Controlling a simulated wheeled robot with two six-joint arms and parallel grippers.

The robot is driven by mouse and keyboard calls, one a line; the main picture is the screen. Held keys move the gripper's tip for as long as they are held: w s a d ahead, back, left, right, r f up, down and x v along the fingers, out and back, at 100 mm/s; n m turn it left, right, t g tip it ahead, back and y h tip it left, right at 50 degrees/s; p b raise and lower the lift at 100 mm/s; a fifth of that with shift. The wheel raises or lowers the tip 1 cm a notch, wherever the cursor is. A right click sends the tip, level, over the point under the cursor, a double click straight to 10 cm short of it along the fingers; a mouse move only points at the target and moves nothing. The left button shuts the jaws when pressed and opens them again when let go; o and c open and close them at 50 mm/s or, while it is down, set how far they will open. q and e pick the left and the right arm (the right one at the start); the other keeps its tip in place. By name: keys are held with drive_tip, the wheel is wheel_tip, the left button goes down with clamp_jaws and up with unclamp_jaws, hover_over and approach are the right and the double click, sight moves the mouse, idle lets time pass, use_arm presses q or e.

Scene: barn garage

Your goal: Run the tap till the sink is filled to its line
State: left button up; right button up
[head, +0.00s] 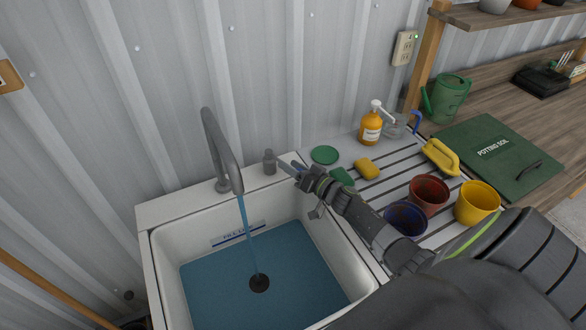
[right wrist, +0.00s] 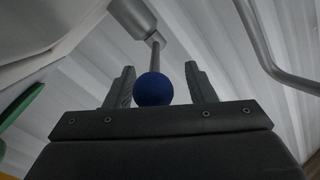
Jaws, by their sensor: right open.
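The white sink (head: 152,275) holds blue water (head: 215,285), with the dark drain (head: 259,283) showing through it. A blue-lettered fill line label (head: 238,235) is on the sink's back wall, and the water surface lies below it. The grey tap spout (head: 222,150) pours a blue stream (head: 248,235) into the sink. The tap handle (head: 270,161) stands right of the spout. My right gripper (head: 289,166) is at the handle's lever. In the right wrist view the lever's blue ball (right wrist: 153,89) sits between the open fingers; contact is unclear. My left gripper is out of view.
Right of the sink, a slatted drainboard holds a green sponge, a yellow sponge (head: 367,168), an orange soap bottle (head: 371,127) and several pots, including a red one (head: 428,194). A corrugated metal wall (head: 160,90) stands close behind the tap.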

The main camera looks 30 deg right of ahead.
wheel_tip(320, 180, up, 9)
drive_tip(key=p, duration=0.3)
drive_tip(key=shift+p, duration=0.35)
